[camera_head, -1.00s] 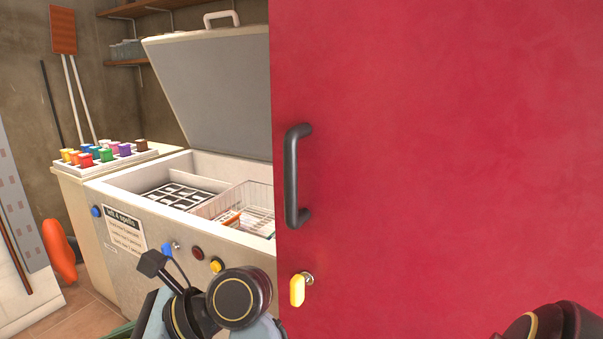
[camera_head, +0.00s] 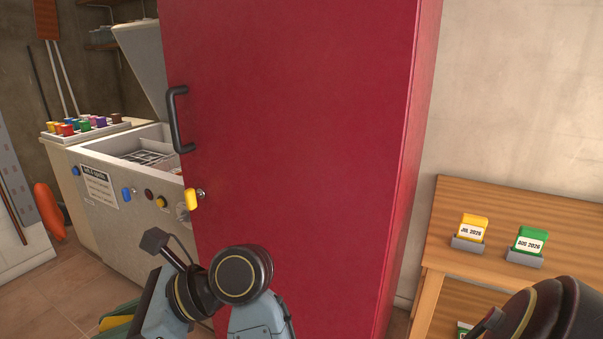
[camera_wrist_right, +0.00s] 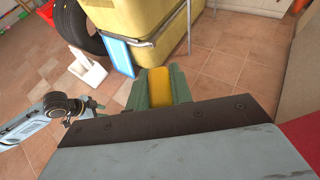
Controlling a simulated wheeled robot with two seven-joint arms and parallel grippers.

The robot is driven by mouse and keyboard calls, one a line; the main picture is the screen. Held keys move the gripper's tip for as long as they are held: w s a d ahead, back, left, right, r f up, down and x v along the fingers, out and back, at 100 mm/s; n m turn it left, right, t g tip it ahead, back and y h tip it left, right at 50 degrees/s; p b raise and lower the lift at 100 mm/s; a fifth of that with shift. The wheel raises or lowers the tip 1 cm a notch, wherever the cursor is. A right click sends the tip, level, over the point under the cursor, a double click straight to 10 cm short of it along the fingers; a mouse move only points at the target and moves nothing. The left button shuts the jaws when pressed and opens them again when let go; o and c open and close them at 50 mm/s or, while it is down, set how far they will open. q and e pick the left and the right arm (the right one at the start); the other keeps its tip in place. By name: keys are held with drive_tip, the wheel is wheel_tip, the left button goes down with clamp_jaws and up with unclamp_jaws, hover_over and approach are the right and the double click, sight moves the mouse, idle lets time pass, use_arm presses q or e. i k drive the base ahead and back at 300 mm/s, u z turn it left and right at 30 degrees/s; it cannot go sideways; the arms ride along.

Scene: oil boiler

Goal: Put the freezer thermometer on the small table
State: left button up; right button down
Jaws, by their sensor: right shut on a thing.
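A low wooden table (camera_head: 455,205) stands at the right of the head view, beside the red cabinet. My right gripper (camera_wrist_right: 160,85) shows in the right wrist view with green fingers, yellow between them, above the tiled floor. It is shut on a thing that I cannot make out. In the head view only dark joints of my right arm show at the bottom right. My left gripper (camera_head: 122,318) is partly seen at the bottom left, green and yellow; its jaws are unclear. I cannot identify the freezer thermometer. The open chest freezer (camera_head: 130,195) is partly hidden by the cabinet.
The tall red cabinet (camera_head: 300,140) stands close in front, between freezer and table. JUL 2026 (camera_head: 472,232) and AUG 2026 (camera_head: 527,245) cards stand in grey holders on the table, with bare wood around them. A yellow container (camera_wrist_right: 180,30) and tyre (camera_wrist_right: 80,25) show in the wrist view.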

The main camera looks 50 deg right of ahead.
sight(496, 235)
drive_tip(key=z, duration=2)
drive_tip(key=i, duration=0.45)
